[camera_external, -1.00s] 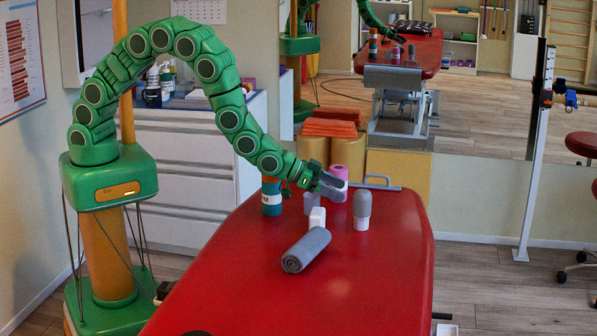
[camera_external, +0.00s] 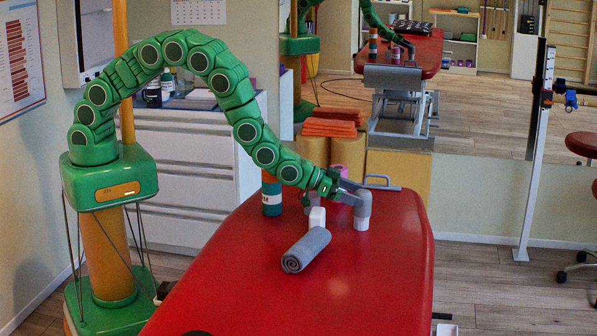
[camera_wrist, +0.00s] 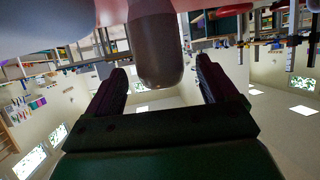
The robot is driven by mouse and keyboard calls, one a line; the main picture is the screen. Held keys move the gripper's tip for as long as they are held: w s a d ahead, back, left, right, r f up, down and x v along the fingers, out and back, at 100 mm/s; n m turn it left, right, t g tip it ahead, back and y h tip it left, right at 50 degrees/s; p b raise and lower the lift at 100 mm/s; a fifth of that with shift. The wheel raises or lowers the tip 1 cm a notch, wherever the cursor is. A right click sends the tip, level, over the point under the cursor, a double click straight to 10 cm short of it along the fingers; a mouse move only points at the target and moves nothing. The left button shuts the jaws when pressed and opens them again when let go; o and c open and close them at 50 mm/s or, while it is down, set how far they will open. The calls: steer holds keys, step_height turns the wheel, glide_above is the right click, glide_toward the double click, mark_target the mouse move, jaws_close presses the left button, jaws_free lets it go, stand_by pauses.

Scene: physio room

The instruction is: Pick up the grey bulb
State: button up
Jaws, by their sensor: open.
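The grey bulb (camera_external: 363,207), with a rounded grey top and a white lower part, stands upright on the red treatment table (camera_external: 370,280). My gripper (camera_external: 354,195) is open at its upper part. In the wrist view, the dark rounded grey end of the bulb (camera_wrist: 155,55) lies between the two spread fingers of my gripper (camera_wrist: 160,85), with gaps on both sides. The outside view does not show clearly how far the fingers reach around it.
A pink roll (camera_external: 349,168) is partly hidden behind my gripper. The table's front and right are clear.

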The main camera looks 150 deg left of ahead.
steer(key=shift+x, duration=1.6)
steer(key=c, duration=1.2)
steer(key=shift+r, duration=0.15)
